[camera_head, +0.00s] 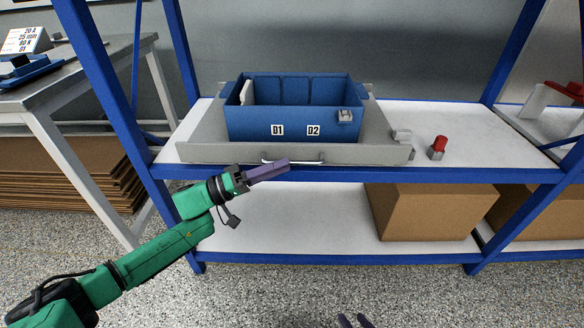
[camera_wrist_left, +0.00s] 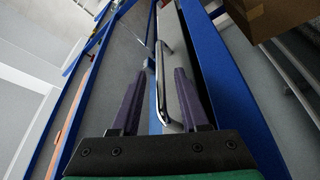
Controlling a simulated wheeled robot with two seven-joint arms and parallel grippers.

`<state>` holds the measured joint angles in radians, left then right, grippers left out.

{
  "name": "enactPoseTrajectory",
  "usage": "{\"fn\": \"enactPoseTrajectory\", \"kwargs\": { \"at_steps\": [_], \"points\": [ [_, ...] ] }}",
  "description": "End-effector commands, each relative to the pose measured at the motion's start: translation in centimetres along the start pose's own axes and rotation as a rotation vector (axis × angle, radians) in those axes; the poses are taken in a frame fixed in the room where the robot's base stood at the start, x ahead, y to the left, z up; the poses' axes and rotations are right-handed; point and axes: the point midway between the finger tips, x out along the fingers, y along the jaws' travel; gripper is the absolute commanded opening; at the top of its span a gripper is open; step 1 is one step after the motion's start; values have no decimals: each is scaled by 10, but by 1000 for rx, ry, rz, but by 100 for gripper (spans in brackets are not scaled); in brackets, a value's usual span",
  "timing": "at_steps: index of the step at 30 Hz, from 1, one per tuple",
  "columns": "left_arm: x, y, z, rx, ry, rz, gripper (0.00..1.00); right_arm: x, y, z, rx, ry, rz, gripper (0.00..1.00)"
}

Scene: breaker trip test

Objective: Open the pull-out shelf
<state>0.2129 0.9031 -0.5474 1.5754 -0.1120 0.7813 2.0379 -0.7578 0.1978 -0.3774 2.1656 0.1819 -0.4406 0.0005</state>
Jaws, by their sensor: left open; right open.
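The pull-out shelf (camera_head: 350,154) is a grey tray on the upper level of the blue-framed rack. Its metal bar handle (camera_head: 292,160) is on the front face. A blue bin (camera_head: 255,122) labelled D1 and D2 stands on the tray. My left gripper (camera_head: 277,168) is at the handle, its purple fingers open. In the left wrist view the handle (camera_wrist_left: 160,85) runs between the two open fingers (camera_wrist_left: 160,95); I cannot tell whether either finger touches it. My right gripper (camera_head: 354,321) shows only its fingertips at the bottom edge, apart from the rack.
A red-topped object (camera_head: 438,148) and a small pale block (camera_head: 402,136) are right of the tray on the white shelf board. A cardboard box (camera_head: 425,213) stands on the lower level. Blue rack posts flank the tray. A grey table (camera_head: 60,85) is at left.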

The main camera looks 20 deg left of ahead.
Motion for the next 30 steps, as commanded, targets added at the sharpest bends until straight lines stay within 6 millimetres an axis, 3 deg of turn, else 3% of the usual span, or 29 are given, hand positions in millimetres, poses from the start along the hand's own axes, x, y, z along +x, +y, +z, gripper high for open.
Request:
{"fn": "enactPoseTrajectory", "kwargs": {
  "at_steps": [3,6,14,18,30],
  "points": [
    [23,-1,1,1,1,4,45,5,-5,5,12,55,-17,50],
    [33,0,0,0,1,1,45,5,-7,4,19,83,-24,50],
    [36,0,0,0,0,-1,45,5,-8,3,21,91,-26,50],
    [36,0,0,0,0,-1,0,5,-8,3,20,91,-25,50],
    [35,0,0,1,0,-2,0,5,-8,3,20,90,-26,50]
  ]
}}
